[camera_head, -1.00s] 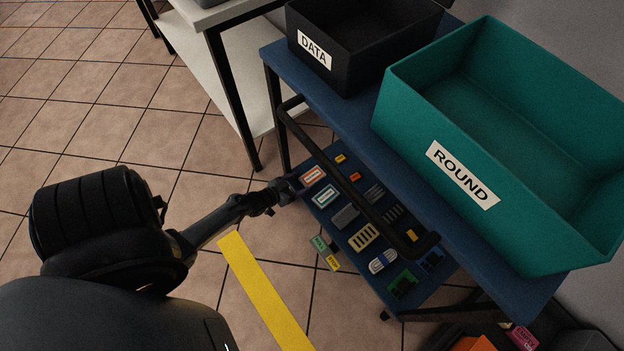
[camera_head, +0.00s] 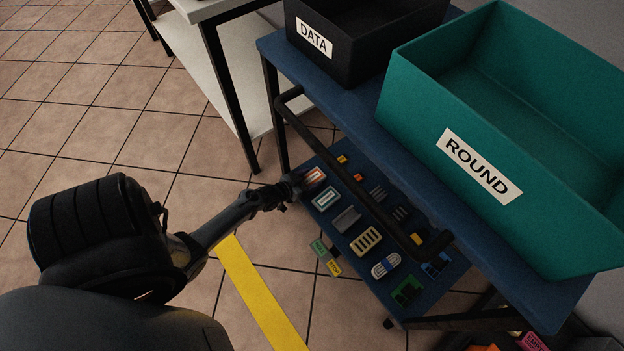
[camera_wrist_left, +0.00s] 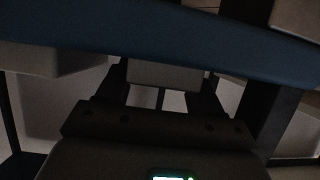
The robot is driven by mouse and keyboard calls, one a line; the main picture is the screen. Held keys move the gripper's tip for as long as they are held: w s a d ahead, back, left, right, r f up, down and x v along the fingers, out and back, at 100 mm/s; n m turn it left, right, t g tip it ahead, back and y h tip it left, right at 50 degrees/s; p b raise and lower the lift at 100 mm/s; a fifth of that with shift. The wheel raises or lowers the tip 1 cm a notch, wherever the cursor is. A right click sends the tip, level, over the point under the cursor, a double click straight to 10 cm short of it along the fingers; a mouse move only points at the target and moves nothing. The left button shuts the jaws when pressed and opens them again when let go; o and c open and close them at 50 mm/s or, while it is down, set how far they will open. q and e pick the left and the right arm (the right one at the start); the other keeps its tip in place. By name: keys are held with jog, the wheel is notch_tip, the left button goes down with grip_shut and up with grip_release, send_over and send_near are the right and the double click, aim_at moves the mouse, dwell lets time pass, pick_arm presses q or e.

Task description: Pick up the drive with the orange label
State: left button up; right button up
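The drive with the orange label (camera_head: 314,178) lies at the near left corner of the cart's lower blue shelf. My left gripper (camera_head: 297,182) is at the drive's left end, from the shelf's open side. In the left wrist view, the two dark fingers (camera_wrist_left: 163,88) stand apart with a pale grey block (camera_wrist_left: 163,74) between them, just under a blue edge. It is too dark to tell whether they press on the block or whether it is the drive. My right gripper is not in view.
The cart's black handle bar (camera_head: 345,175) runs above the shelf. A drive with a teal-and-white label (camera_head: 326,198) lies beside the orange one, with several other parts beyond. The black DATA bin (camera_head: 345,50) and green ROUND bin (camera_head: 500,150) stand on the top.

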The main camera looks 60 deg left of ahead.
pick_arm(q)
jog(key=c, duration=0.4)
jog(key=shift+w, duration=0.1)
jog(key=shift+c, duration=0.5)
jog(key=shift+r, duration=0.1)
